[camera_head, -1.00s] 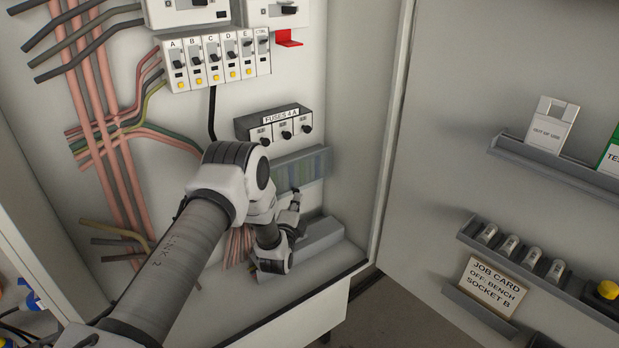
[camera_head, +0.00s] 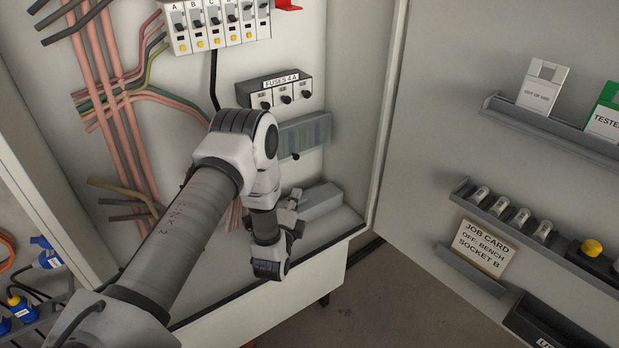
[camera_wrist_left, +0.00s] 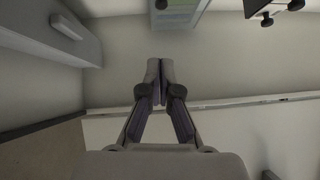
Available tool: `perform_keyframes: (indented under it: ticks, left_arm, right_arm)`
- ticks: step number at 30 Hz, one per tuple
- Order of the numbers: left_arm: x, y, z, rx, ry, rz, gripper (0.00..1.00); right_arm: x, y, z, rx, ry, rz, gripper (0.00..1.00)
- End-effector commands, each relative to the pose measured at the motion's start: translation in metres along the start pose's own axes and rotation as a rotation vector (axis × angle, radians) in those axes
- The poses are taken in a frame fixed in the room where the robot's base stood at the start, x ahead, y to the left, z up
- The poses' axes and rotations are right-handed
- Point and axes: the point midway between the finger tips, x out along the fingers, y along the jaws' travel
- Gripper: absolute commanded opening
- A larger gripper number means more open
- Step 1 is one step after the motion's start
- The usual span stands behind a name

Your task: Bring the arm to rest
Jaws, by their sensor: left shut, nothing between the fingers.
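My left arm comes in from the left in the head view and bends down in front of the open cabinet. My left gripper (camera_head: 296,196) is small and partly hidden behind my wrist, near a grey box-like trunking (camera_head: 320,201) on the cabinet floor. In the left wrist view the fingers (camera_wrist_left: 160,82) are shut with their tips together, with nothing between them. My right gripper is not in view.
The cabinet back carries a breaker row (camera_head: 216,25), a fuse block (camera_head: 276,92) and pink cables (camera_head: 128,120). The open door at right holds a job card (camera_head: 483,247), a fuse rack (camera_head: 510,215) and a tag shelf (camera_head: 550,128). Blue plugs (camera_head: 45,253) sit at far left.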

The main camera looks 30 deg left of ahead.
Motion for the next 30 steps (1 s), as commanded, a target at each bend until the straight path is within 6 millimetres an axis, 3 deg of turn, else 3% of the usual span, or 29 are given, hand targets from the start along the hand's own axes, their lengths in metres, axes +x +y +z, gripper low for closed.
perform_keyframes:
  ticks: [8, 11, 14, 17, 20, 21, 24, 27, 30]
  left_arm:
    - [-0.003, -0.006, -0.002, 0.002, 0.006, 0.001, 0.00]
    - [-0.021, -0.016, -0.032, 0.016, 0.077, 0.050, 0.00]
    - [-0.075, 0.014, -0.065, -0.053, 0.172, 0.312, 0.00]
    - [-0.155, 0.056, -0.081, -0.278, 0.158, 0.699, 0.00]
    - [-0.244, 0.083, -0.077, -0.511, -0.022, 1.069, 0.00]
    - [-0.279, 0.089, -0.071, -0.597, -0.141, 1.200, 0.00]
    - [-0.353, 0.095, -0.052, -0.784, -0.513, 1.423, 0.00]
    - [-0.388, 0.093, -0.041, -0.911, -0.812, 1.481, 0.00]
    - [-0.395, 0.094, -0.038, -0.986, -0.950, 1.465, 0.00]
  right_arm:
    - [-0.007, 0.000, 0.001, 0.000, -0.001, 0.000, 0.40]
    - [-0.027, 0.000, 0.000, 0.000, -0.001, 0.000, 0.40]
    - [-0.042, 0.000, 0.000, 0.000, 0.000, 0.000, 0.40]
    - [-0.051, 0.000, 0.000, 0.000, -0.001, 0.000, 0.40]
    - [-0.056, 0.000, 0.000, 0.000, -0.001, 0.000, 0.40]
    - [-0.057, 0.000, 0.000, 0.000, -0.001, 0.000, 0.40]
    - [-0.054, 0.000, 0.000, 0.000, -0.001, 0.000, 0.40]
    - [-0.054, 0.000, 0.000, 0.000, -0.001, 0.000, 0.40]
    - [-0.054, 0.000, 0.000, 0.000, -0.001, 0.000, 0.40]
